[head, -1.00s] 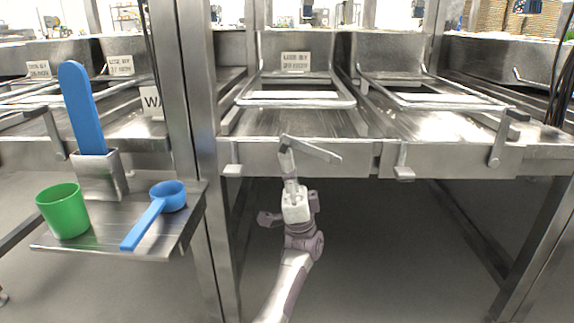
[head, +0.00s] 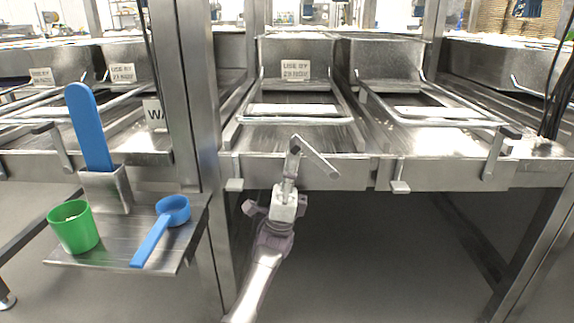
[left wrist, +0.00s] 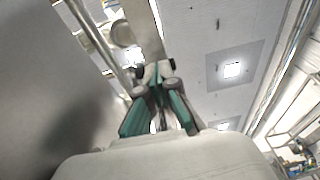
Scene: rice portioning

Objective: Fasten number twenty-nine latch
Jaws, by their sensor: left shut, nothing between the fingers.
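The middle tray's latch (head: 291,160) is a grey metal lever on the front rail, with a bar handle (head: 318,157) slanting down to the right from its top. A label (head: 296,69) above this tray reads "USE BY" with what looks like 29; the small print is blurred. My left gripper (head: 288,188) is shut and empty at the lower part of the lever; I cannot tell whether it touches. In the left wrist view its teal-padded fingers (left wrist: 158,75) meet at the tips, with metal bars above left. My right gripper is not in view.
Another lever latch (head: 494,155) stands on the right tray and one (head: 60,148) at left. A metal post (head: 190,120) rises left of the middle tray. A side shelf (head: 110,258) holds a green cup (head: 73,228), blue scoop (head: 160,230) and blue paddle (head: 90,125).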

